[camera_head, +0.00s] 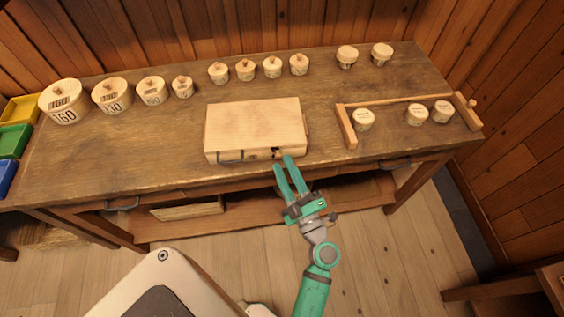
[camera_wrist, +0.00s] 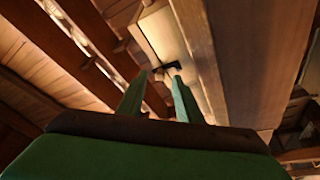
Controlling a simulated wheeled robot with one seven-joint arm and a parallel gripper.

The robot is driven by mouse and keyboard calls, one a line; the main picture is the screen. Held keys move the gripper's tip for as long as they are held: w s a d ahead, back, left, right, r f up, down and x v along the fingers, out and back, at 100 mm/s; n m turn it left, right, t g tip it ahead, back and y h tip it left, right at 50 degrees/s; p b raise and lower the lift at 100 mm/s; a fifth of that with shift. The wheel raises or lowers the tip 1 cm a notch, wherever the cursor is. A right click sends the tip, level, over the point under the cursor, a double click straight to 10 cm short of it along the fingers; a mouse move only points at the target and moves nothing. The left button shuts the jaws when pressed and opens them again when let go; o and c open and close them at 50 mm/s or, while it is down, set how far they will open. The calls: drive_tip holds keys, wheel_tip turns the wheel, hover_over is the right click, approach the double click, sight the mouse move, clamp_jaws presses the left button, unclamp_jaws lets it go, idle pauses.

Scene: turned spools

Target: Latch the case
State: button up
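The case (camera_head: 255,125) is a flat, pale wooden box on the workbench with its lid down. Its front face has a dark carrying handle (camera_head: 230,156) and a small dark latch (camera_head: 277,153) right of it. I cannot tell the latch's exact position. My gripper (camera_head: 284,163) is in front of the case's right front part, its green fingers pointing at the latch area. The fingers are parted and hold nothing. In the wrist view, a dark fitting (camera_wrist: 168,68) on a pale wooden face lies just beyond the fingertips; contact cannot be told.
The workbench (camera_head: 350,175) holds a back row of lidded round wooden pots (camera_head: 150,90). A low wooden rail frame (camera_head: 346,126) with several small spools stands right of the case. Coloured bins (camera_head: 14,140) are at far left. Drawer pulls (camera_head: 122,206) show on the bench front.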

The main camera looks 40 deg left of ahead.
drive_tip(key=v, duration=0.8)
drive_tip(key=shift+d, duration=0.25)
drive_tip(key=shift+s, duration=0.1)
drive_tip(key=s+d+r+m+t+h, duration=0.1)
drive_tip(key=s+d+m+t+h, duration=0.35)
drive_tip(key=d+m, duration=0.25)
drive_tip(key=s+d+r+m+t+h, duration=0.1)
drive_tip(key=s+d+m+t+h, duration=0.2)
drive_tip(key=d+m+t+h, duration=0.3)
drive_tip(key=s+d+f+m+g+h, duration=0.3)
drive_tip(key=s+d+m+h, duration=0.3)
drive_tip(key=m, duration=0.5)
drive_tip(key=s+g+h, duration=0.1)
drive_tip(key=s+h, duration=0.1)
drive_tip(key=s, duration=0.1)
drive_tip(key=shift+f, duration=0.2)
drive_tip(key=shift+s+d, duration=0.15)
drive_tip(key=shift+s, duration=0.1)
idle(1.3)
